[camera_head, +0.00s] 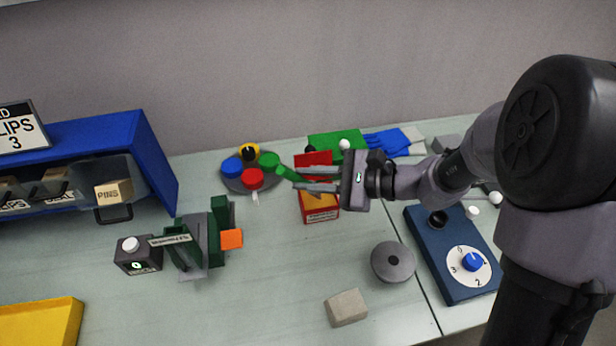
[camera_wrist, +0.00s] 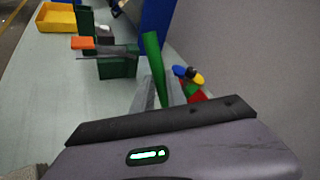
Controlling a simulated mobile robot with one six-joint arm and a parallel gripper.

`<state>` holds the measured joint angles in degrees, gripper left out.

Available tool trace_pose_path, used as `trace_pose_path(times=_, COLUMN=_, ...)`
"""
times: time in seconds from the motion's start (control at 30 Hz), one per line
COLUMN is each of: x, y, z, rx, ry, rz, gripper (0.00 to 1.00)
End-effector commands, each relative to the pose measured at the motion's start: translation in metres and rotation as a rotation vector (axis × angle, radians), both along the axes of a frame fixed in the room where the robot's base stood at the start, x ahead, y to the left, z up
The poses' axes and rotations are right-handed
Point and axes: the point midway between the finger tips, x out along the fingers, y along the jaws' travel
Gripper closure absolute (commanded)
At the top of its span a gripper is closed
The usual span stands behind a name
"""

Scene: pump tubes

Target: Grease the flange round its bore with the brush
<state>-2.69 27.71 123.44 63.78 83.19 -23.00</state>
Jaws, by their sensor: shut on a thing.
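My gripper (camera_head: 298,179) is shut on a green-handled tool (camera_head: 284,171), which I take to be the brush. The wrist view shows the green handle (camera_wrist: 153,60) standing out from between the fingers (camera_wrist: 158,97). Its bristles cannot be made out. A round grey disc with a small hole in its middle, which looks like the flange (camera_head: 393,265), lies on the table, right of and nearer than my gripper. The flange is apart from the brush and does not show in the wrist view.
A round grey tray (camera_head: 232,184) bears coloured pieces left of my gripper. A red and yellow box (camera_head: 319,207) stands below the fingers. A beige block (camera_head: 346,307) and a blue dial panel (camera_head: 432,253) flank the flange. A green fixture (camera_head: 190,255) stands left; the table between is clear.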

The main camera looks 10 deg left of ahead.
Motion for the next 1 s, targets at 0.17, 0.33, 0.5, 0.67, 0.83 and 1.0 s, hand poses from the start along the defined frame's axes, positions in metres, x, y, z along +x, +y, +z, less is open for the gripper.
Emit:
trace_pose_path(times=0.17, x=0.0000, y=0.0000, z=-0.0001, rx=0.000, ry=0.000, rz=0.000, gripper=1.00)
trace_pose_path(times=0.33, x=-0.0001, y=0.0000, z=-0.0016, rx=0.000, ry=0.000, rz=0.000, gripper=1.00)
trace_pose_path(times=0.5, x=0.0000, y=0.0000, z=-0.0039, rx=0.000, ry=0.000, rz=0.000, gripper=1.00)
trace_pose_path(times=0.67, x=0.0000, y=0.0000, z=-0.0058, rx=0.000, ry=0.000, rz=0.000, gripper=1.00)
trace_pose_path(times=0.83, x=0.0000, y=0.0000, z=-0.0079, rx=0.000, ry=0.000, rz=0.000, gripper=1.00)
trace_pose_path(times=1.0, x=0.0000, y=0.0000, z=-0.0098, rx=0.000, ry=0.000, rz=0.000, gripper=1.00)
